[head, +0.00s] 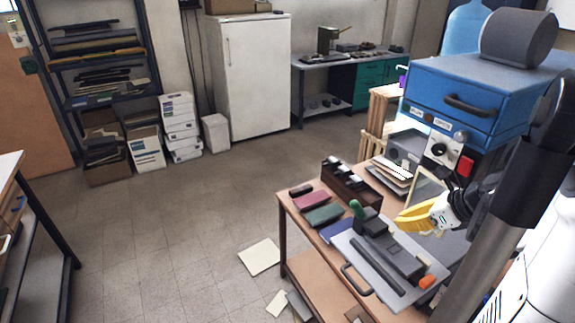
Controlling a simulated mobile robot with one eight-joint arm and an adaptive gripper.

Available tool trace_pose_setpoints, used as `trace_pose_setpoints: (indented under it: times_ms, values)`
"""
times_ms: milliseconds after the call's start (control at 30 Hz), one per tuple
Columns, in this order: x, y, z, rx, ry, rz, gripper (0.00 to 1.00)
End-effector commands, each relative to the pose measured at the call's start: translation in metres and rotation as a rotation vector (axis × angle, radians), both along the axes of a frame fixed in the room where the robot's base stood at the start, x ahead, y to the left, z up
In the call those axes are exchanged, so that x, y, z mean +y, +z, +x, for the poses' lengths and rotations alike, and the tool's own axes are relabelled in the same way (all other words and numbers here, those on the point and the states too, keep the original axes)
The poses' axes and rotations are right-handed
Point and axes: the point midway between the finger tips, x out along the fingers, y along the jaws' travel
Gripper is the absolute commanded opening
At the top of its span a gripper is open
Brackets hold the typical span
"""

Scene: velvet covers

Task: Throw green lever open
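The green lever (356,208) is a small rounded green knob. It stands up at the back left end of a dark grey device (388,246), which is on a light grey plate (362,266) on the wooden table. My gripper (405,222), white with yellow fingers, is to the right of the green lever, apart from it in the picture. The fingers overlap in this view, so I cannot see whether there is a gap between them. Nothing is visibly held.
An orange knob (428,282) is at the device's front right. Maroon (312,201) and green (323,214) covers lie left of the device, by a dark wooden rack (350,182). A blue machine (462,95) stands behind my gripper. The floor left of the table is mostly clear.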

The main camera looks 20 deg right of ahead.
Motion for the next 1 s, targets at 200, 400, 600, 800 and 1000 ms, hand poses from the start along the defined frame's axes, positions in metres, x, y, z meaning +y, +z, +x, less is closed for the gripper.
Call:
trace_pose_setpoints:
  times_ms: [200,400,600,800,1000]
  values:
    - [-0.015,0.001,-0.007,-0.005,-0.082,0.069,0.0]
    - [-0.014,0.001,-0.007,-0.005,-0.08,0.068,0.0]
    - [-0.013,-0.006,-0.001,-0.004,-0.078,0.067,0.0]
    - [-0.006,-0.034,0.021,-0.005,-0.075,0.065,0.0]
    - [0.003,-0.066,0.049,-0.006,-0.075,0.066,0.0]
